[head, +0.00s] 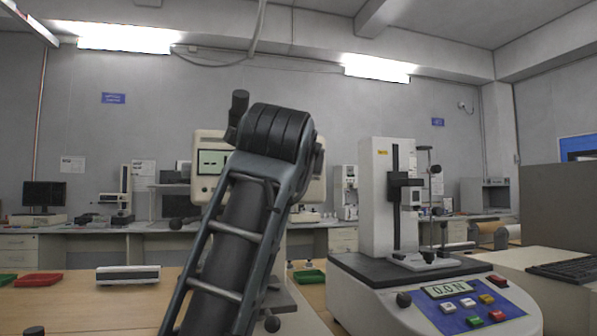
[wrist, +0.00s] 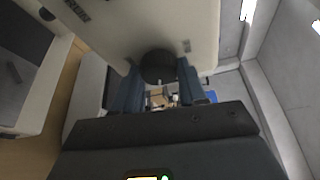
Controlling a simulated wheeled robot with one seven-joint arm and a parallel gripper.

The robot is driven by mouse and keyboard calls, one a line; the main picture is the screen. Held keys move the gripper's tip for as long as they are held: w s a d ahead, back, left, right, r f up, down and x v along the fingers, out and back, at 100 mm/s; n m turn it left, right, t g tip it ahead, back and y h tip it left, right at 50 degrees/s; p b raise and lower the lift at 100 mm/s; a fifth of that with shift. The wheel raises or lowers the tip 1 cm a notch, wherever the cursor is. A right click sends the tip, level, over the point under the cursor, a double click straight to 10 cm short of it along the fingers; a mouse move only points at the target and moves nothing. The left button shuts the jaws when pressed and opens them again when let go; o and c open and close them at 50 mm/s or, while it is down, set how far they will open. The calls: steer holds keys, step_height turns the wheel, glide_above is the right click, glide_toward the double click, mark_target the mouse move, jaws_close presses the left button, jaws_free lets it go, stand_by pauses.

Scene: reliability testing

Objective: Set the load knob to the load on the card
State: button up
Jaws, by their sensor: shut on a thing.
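In the wrist view a dark round knob (wrist: 158,64) stands out from a cream machine housing (wrist: 140,25). My gripper (wrist: 159,78) has its two blue fingers on either side of the knob and is shut on it. In the head view the cream machine (head: 316,180) with a small greenish display (head: 211,162) stands behind my raised arm. My arm hides the knob and gripper there. I cannot read the knob's scale or pointer in either view. I cannot make out a load card.
A white test stand (head: 376,200) with a blue button panel (head: 470,309) reading 0.0 N stands close on the right. A red tray (head: 38,280), a green tray (head: 310,277) and a grey-white device (head: 128,275) lie on the wooden bench. Bare bench (head: 90,308) shows at left.

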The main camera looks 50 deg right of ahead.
steer(key=shift+f+m, duration=0.1)
steer(key=shift+m, duration=0.5)
steer(key=shift+s, duration=0.1)
steer(key=o, duration=1.1)
steer(key=shift+c, duration=0.2)
steer(key=shift+y, duration=0.3)
steer(key=v, duration=0.7)
steer(key=shift+a, duration=0.3)
steer(key=shift+s, duration=0.15)
